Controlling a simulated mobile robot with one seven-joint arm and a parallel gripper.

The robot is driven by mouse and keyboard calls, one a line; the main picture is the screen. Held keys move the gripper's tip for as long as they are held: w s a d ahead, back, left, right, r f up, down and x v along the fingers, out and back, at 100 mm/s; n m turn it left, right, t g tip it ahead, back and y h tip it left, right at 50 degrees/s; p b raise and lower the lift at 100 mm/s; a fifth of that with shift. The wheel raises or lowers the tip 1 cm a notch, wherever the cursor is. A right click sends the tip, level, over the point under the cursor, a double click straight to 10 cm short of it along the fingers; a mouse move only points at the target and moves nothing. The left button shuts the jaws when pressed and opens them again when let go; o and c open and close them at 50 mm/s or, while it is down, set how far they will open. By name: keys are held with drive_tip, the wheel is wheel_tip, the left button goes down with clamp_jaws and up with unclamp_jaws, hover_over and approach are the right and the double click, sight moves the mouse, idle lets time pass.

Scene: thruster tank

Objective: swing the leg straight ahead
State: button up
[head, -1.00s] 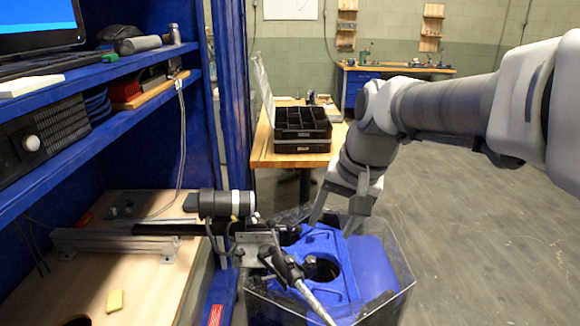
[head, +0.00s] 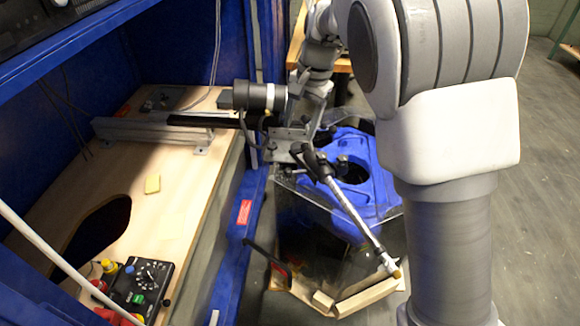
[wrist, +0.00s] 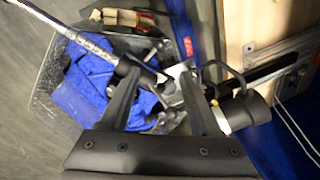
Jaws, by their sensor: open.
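The leg, a slim silver rod (head: 350,210), slants down and right from a dark clamp joint (head: 312,160) over the tank. In the wrist view the rod (wrist: 80,38) runs from upper left to the dark joint near my fingers. A metal bracket (head: 285,147) and a black motor cylinder with a white band (head: 262,96) sit at the rod's upper end. My gripper (wrist: 160,76) is open, with its two black fingers apart and their tips close to the joint and bracket. I cannot tell whether they touch. In the head view the gripper is small and partly hidden behind the bracket.
A clear-walled tank (head: 300,215) holds a blue frame (head: 365,185). Wooden pieces (head: 365,295) lie at its near end. A blue-framed bench with a wooden top (head: 175,190) and a control box (head: 140,290) stands left. Open floor lies right (head: 540,200).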

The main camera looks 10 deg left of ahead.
sight(289, 170)
drive_tip(key=a+f+b, duration=0.1)
drive_tip(key=f, duration=0.4)
drive_tip(key=a+f+b, duration=0.1)
drive_tip(key=f, duration=0.4)
drive_tip(key=w+f+b, duration=0.1)
drive_tip(key=f, duration=0.5)
drive_tip(key=shift+w+a, duration=0.1)
drive_tip(key=shift+a, duration=0.3)
drive_tip(key=shift+c, duration=0.3)
clamp_jaws()
